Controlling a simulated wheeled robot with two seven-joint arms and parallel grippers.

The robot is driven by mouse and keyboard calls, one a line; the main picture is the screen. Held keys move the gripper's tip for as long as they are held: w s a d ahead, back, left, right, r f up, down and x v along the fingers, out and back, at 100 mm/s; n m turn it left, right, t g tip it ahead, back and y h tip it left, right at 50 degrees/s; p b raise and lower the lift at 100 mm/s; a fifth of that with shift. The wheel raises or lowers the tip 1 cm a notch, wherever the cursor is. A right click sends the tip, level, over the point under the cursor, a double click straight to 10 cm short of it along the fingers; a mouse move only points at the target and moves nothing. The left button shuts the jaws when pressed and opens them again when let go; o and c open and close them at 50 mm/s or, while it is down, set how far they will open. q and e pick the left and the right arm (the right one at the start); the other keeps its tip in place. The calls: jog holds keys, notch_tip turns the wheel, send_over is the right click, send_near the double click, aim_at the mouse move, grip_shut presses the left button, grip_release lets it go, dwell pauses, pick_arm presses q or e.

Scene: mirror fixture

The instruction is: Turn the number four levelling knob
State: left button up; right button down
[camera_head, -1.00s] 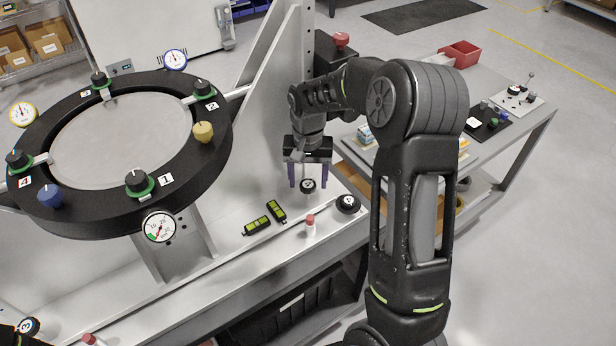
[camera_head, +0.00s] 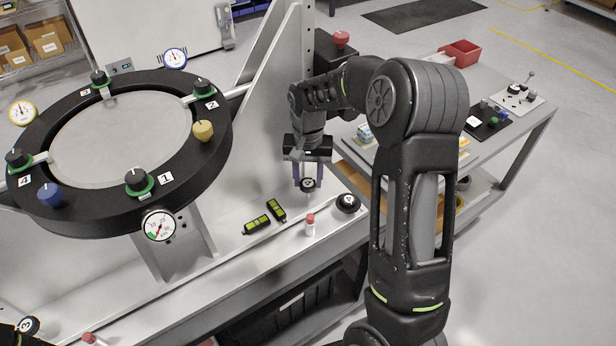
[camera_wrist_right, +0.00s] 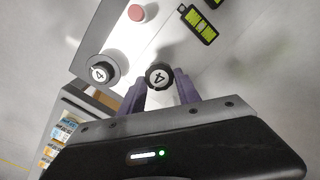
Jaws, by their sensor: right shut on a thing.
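A black-topped knob marked 4 (camera_head: 307,185) stands on the light ledge below the upright plate. My right gripper (camera_head: 307,180) points down from above, with its purple fingers shut on this knob, one on either side. In the right wrist view the knob's round face with the 4 (camera_wrist_right: 157,76) shows between the fingertips. On the ring, a black knob on a green base (camera_head: 18,158) sits beside a label 4 (camera_head: 24,181). My left gripper is out of view.
A red-capped white post (camera_head: 310,224) and two black-and-yellow-green levels (camera_head: 257,225) are close to the gripper. The black ring (camera_head: 95,220) with knobs and dials stands to the left. A side table (camera_head: 530,125) is at right.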

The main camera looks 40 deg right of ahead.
aim_at(308, 182)
jog(key=shift+f+m+b, duration=0.1)
jog(key=shift+m+b, duration=0.3)
jog(key=shift+m, duration=1)
jog(key=c, duration=0.9)
grip_release()
jog(key=shift+o, duration=0.2)
notch_tip(308, 182, up, 8)
jog(key=shift+b, duration=0.65)
